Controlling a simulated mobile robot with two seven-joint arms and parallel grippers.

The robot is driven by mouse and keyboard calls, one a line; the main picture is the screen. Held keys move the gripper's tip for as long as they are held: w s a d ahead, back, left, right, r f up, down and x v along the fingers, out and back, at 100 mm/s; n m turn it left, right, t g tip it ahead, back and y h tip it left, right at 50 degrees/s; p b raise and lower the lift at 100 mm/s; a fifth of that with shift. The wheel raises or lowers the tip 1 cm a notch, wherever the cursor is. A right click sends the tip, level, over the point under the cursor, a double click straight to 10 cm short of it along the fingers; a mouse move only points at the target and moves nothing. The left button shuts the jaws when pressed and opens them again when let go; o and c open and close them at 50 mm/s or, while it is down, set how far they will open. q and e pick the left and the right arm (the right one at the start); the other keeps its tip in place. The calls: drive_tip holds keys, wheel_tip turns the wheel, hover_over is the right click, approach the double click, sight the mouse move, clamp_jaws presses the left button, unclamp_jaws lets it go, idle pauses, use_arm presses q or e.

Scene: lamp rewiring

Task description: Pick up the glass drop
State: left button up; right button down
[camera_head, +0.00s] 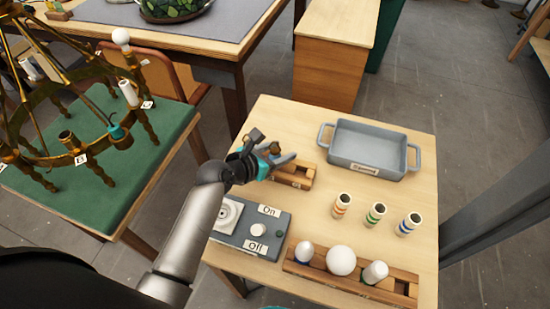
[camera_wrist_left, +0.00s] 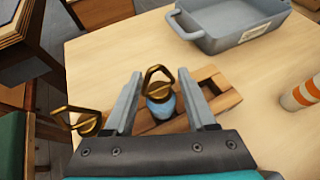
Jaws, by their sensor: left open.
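A blue glass drop (camera_wrist_left: 160,104) with a brass loop on top stands in a slotted wooden rack (camera_wrist_left: 220,88) in the left wrist view. My left gripper (camera_wrist_left: 160,86) is open, with one finger on each side of this drop; I cannot tell whether either touches it. A second brass loop (camera_wrist_left: 80,121) shows outside the left finger; what hangs below it is hidden. In the head view my left gripper (camera_head: 272,153) is over the wooden rack (camera_head: 300,174) and hides most of it. My right gripper is not in view.
A grey two-handled tray (camera_head: 368,150) stands behind the rack to the right. Three striped tubes (camera_head: 375,214) stand on the table. In front are a bulb rack (camera_head: 345,282) and an On/Off switch box (camera_head: 247,235). A brass chandelier (camera_head: 60,160) stands on the green table at left.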

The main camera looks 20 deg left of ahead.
use_arm(q)
drive_tip(key=shift+w+d+f, duration=0.2)
drive_tip(key=shift+w, duration=0.2)
clamp_jaws()
